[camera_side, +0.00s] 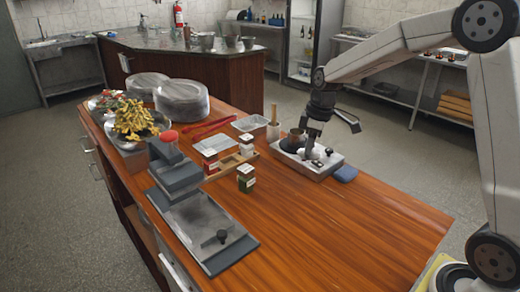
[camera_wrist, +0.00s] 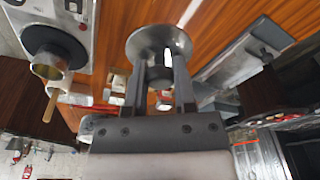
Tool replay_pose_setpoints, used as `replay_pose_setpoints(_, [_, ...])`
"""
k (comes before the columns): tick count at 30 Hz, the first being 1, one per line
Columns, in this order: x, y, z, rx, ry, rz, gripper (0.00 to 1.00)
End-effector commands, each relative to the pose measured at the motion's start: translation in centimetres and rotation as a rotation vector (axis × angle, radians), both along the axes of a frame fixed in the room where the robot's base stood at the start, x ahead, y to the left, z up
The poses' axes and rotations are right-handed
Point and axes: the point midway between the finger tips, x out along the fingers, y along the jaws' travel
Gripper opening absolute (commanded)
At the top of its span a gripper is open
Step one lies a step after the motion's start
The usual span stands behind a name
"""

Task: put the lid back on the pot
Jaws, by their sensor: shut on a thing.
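My gripper (camera_wrist: 158,82) is shut on a round, shiny metal lid (camera_wrist: 150,40) in the wrist view. The lid is held at the fingertips, over the wooden counter side of the picture.
The pale hot plate (camera_side: 310,164) has a knob at its right, with a blue cloth (camera_side: 345,173) beside it. The counter's front right is clear.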

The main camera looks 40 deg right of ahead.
Motion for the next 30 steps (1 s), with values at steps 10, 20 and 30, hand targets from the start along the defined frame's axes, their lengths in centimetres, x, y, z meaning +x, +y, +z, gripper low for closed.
replay_pose_setpoints(10, [5.6, -3.0, 1.0, 0.000, 0.003, -0.153, 0.00])
replay_pose_setpoints(20, [9.9, -5.9, 1.6, -0.001, 0.007, -0.302, 0.00])
replay_pose_setpoints(30, [13.4, -8.8, 1.9, -0.004, 0.007, -0.458, 0.00])
